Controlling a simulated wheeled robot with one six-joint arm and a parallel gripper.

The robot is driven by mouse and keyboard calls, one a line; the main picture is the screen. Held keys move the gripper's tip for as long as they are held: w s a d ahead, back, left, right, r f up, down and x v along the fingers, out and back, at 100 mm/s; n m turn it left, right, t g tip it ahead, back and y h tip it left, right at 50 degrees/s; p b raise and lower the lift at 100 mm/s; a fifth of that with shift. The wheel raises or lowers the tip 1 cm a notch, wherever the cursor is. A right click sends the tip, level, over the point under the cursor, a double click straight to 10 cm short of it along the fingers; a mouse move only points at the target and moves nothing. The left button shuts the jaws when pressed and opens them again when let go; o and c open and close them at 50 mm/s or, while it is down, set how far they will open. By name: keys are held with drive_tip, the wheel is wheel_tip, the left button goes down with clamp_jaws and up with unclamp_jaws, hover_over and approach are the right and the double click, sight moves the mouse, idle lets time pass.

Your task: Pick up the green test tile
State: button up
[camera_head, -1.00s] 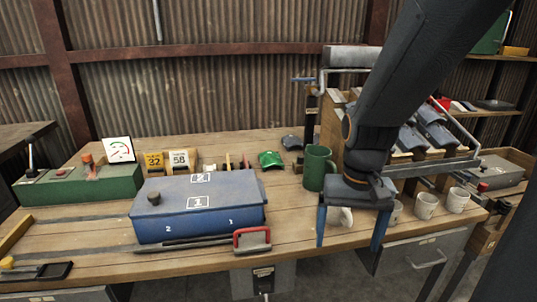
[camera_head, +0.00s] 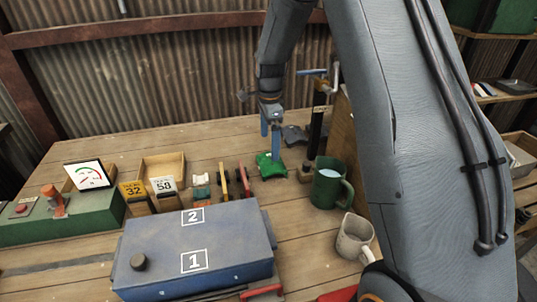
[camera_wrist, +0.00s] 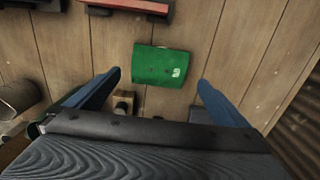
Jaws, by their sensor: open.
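The green test tile (camera_head: 271,166) lies on the wooden bench, near the back, left of the green mug. It is a curved green piece with a small white mark. It also shows in the wrist view (camera_wrist: 160,66), flat on the planks, centred beyond the fingertips. My gripper (camera_head: 270,137) is above the tile with its two blue fingers pointing down. In the wrist view my gripper (camera_wrist: 158,85) is open and empty, its fingers wide apart, with the tile lying between their lines. I cannot tell the exact height of the fingertips over the tile.
A dark grey tile (camera_head: 296,135) lies just behind and right. The green mug (camera_head: 328,186) and a pale mug (camera_head: 354,238) stand to the right. A blue box (camera_head: 195,250) fills the front.

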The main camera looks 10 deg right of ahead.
sight(271, 165)
drive_tip(key=shift+d+f+p, duration=0.2)
drive_tip(key=shift+f+p, duration=0.4)
drive_tip(key=shift+f, duration=1.3)
drive_tip(key=shift+d+f+p, duration=0.15)
drive_tip(key=shift+f+p, duration=0.4)
drive_tip(key=shift+f, duration=1.35)
drive_tip(key=c, duration=0.9)
